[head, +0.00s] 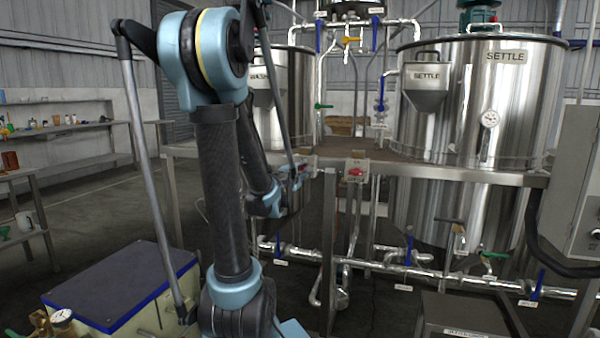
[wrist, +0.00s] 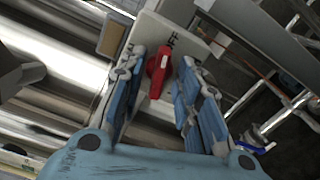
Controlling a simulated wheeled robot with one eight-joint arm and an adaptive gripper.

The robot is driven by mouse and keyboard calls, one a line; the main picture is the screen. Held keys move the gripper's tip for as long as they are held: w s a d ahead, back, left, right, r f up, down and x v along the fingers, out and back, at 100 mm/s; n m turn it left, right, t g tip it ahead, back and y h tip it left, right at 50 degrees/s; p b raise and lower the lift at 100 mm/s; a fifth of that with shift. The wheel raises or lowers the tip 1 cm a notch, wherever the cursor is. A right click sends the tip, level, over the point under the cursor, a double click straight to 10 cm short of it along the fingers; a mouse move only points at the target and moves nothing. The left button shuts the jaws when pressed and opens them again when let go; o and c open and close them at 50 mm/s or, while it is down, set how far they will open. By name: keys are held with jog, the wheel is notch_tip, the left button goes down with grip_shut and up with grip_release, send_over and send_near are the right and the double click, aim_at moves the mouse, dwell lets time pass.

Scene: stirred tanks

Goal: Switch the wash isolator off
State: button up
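In the wrist view a red isolator handle (wrist: 158,72) sits on a pale plate (wrist: 205,40) with "OFF" lettering beside the handle's upper end. My gripper (wrist: 161,60) is open, with one blue-grey finger on each side of the handle. A gap shows between the handle and each finger. The handle's setting is hard to judge from this angle. In the head view my gripper (head: 292,176) is at the platform edge below the tank labelled WASH (head: 298,80); it mostly hides the isolator there.
Pipes with blue-handled valves (head: 409,250) run below. A blue-lidded box (head: 120,283) stands at lower left. Open floor lies at left.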

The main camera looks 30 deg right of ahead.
jog(key=shift+c, duration=0.6)
grip_shut()
jog(key=shift+s+m, duration=0.1)
jog(key=shift+m, duration=1.5)
jog(key=shift+o, duration=0.5)
grip_release()
